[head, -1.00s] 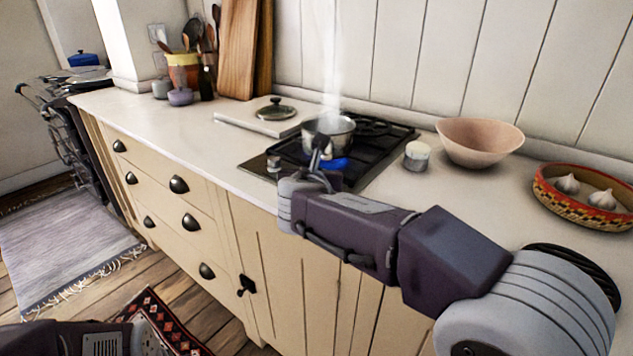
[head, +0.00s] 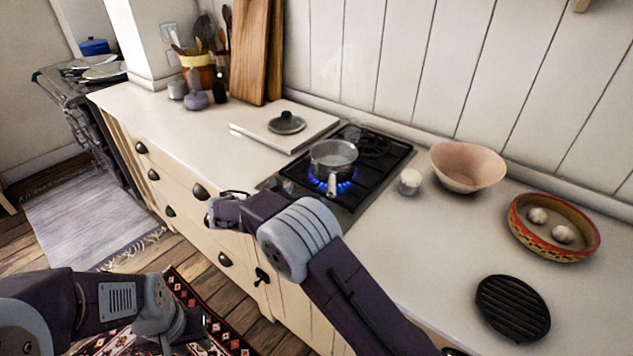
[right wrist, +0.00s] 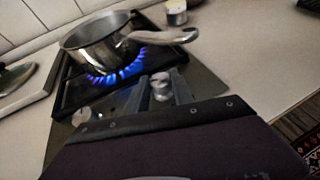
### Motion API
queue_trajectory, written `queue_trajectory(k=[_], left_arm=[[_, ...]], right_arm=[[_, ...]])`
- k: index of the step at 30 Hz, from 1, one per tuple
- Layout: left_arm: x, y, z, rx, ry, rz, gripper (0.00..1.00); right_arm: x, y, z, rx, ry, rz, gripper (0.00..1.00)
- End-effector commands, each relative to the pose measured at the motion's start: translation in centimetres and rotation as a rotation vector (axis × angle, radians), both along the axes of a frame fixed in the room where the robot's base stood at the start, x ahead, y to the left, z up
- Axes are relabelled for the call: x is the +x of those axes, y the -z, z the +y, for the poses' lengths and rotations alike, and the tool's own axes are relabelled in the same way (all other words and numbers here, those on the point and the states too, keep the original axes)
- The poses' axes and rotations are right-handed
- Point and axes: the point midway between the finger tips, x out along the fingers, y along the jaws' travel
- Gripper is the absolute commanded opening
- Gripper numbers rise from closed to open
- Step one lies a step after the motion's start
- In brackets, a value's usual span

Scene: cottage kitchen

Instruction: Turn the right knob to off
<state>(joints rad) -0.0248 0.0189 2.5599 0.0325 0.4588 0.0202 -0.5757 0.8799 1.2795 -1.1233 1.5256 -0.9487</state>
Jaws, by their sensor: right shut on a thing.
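The right knob (right wrist: 161,84) is a silver knob on the front strip of the hob (head: 392,160). My right gripper (right wrist: 164,92) is shut on it, with one finger on each side, in the right wrist view. In the head view my right arm hides the knobs and the fingertips. The other knob (right wrist: 81,116) stands free to the left. A blue flame (head: 343,187) burns under a steel pan (head: 334,157). My left gripper (head: 192,328) is low over the patterned rug, away from the counter; its fingers are too dark to read.
The pan's handle (right wrist: 160,36) sticks out towards the front, close above the gripped knob. A small jar (head: 410,181), pink bowl (head: 468,166) and garlic dish (head: 553,250) stand right of the hob. A lid (head: 287,122) lies on a white board to the left.

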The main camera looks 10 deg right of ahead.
Motion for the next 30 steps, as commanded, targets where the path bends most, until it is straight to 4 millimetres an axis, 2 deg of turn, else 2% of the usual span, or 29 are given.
queue_trajectory(k=[1,9,28,29,30], left_arm=[[0.0,-1.9,0.0,0.0,0.0,0.0,0.36],[0.0,-4.3,0.0,0.0,0.0,0.0,0.36],[0.0,-4.8,0.0,0.0,0.0,0.0,0.36],[0.0,-4.8,0.0,0.0,0.0,0.0,0.36],[0.0,-4.8,0.0,0.0,0.0,0.0,0.36]], right_arm=[[0.2,-1.0,0.0,-0.003,0.026,-0.002,0.0],[0.4,-0.5,0.0,-0.006,0.136,-0.005,0.0],[0.3,-0.1,0.0,-0.004,0.176,-0.004,0.0],[0.3,-0.1,0.0,-0.004,0.176,-0.004,0.37],[0.3,-0.1,0.0,-0.003,0.176,-0.004,0.38]])
